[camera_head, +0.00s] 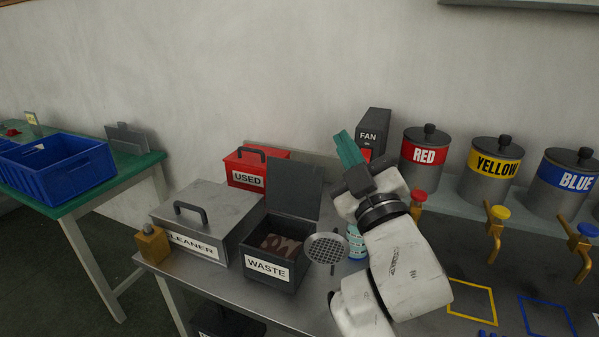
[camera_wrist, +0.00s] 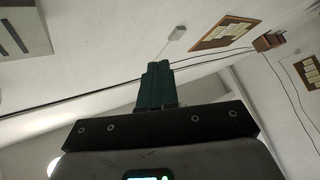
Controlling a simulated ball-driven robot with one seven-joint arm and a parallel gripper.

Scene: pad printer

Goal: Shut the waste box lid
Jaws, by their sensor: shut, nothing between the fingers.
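The dark grey waste box (camera_head: 269,271) stands on the metal table, with its white WASTE label facing me. Its lid (camera_head: 294,189) is open and stands upright at the back of the box. Brownish crumpled matter shows inside. My gripper (camera_head: 346,148) is raised to the right of the lid, apart from it, with its green fingers pointing up. The fingers are shut and empty. In the wrist view my gripper (camera_wrist: 156,84) points towards the ceiling and upper wall, and the waste box is out of that view.
The grey cleaner box (camera_head: 205,215) stands left of the waste box, with the red used box (camera_head: 262,168) behind. A round mesh strainer (camera_head: 326,248) is close to the waste box's right side. The fan box (camera_head: 373,126) and red paint pot (camera_head: 424,161) stand behind and right of my gripper.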

